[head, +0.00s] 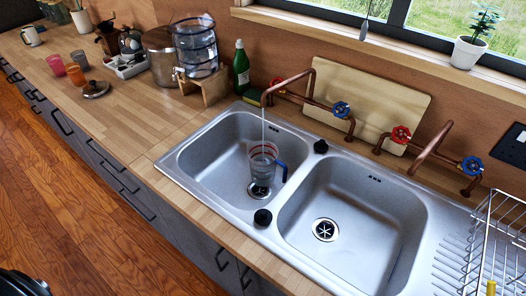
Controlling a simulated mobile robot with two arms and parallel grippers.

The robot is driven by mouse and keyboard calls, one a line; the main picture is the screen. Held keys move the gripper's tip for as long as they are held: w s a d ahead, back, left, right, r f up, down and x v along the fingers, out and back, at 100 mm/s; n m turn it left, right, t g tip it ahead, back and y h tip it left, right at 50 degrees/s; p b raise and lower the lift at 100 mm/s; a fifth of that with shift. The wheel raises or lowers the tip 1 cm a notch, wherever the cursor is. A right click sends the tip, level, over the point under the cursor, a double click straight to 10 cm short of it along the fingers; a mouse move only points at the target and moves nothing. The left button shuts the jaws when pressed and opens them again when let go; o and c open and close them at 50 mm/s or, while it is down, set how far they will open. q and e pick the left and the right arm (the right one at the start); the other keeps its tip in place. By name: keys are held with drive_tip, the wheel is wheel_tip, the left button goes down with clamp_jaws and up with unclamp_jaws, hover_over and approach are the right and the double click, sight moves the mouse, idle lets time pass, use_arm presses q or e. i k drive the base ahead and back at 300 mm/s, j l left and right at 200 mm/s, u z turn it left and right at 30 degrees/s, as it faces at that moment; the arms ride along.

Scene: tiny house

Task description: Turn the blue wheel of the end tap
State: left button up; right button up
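Copper pipe taps stand behind the double steel sink. A blue wheel (341,109) sits on the left part of the pipework, near the left spout (268,94). A red wheel (401,134) is to its right. Another blue wheel (471,165) is at the far right end, beside the right spout (432,147). A thin stream of water seems to fall from the left spout into a clear jug (263,161) with a blue handle, standing in the left basin. Neither of my grippers is in view.
A wooden board (365,92) leans behind the taps. A wire dish rack (497,245) stands at the lower right, close to the right blue wheel. A green bottle (241,70) and a glass dispenser (196,48) stand left of the taps. The right basin (350,220) looks empty.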

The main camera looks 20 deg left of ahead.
sight(340, 110)
drive_tip(key=k+j, duration=0.1)
drive_tip(key=j, duration=0.35)
drive_tip(key=k+j+z, duration=0.1)
drive_tip(key=j, duration=0.3)
drive_tip(key=k+j, duration=0.15)
drive_tip(key=j, duration=0.3)
drive_tip(key=z, duration=0.05)
